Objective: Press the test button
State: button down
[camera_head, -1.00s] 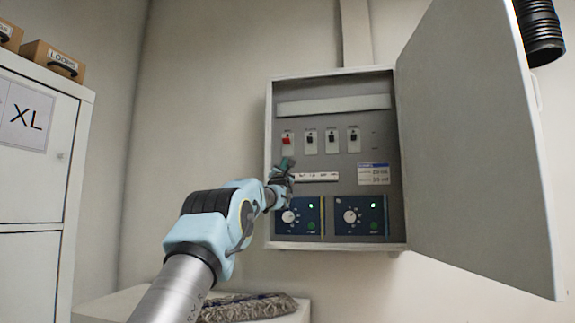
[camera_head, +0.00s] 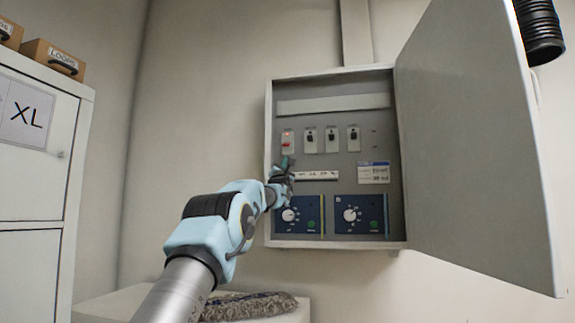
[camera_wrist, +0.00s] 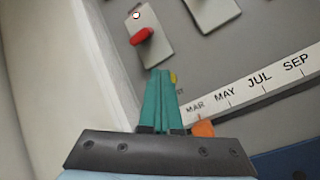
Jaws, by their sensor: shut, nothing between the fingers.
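The open grey switch cabinet (camera_head: 350,190) hangs on the wall. My gripper (camera_head: 285,163) is at its left side, below the leftmost switch, which has a red lever (camera_head: 287,145). In the wrist view, my two green fingers (camera_wrist: 161,73) are shut together and empty, pointing at the panel. A small yellow button (camera_wrist: 173,77) shows beside the fingertips, partly hidden by them, with a label ending in "ST" below it. I cannot tell whether the tips touch it. The red lever (camera_wrist: 142,36) is above the tips, and a small lamp (camera_wrist: 137,15) above it glows.
A white month strip (camera_wrist: 255,88) with an orange marker (camera_wrist: 203,129) lies right of my fingers. Two blue dial modules (camera_head: 359,215) are below. The cabinet door (camera_head: 475,140) stands open at right. A grey mop head (camera_head: 248,307) lies below.

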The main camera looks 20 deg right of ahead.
jog(key=shift+s+a+f+b, duration=0.1)
jog(key=shift+s+a+b, duration=0.3)
jog(key=shift+b, duration=0.55)
jog(key=shift+s+d, duration=0.1)
jog(key=s+a+b, duration=0.1)
jog(key=s+b, duration=0.1)
jog(key=b, duration=0.1)
jog(key=s+a+b, duration=0.1)
jog(key=s+b, duration=0.1)
jog(key=b, duration=0.2)
jog(key=shift+s+a, duration=0.2)
dwell(0.5)
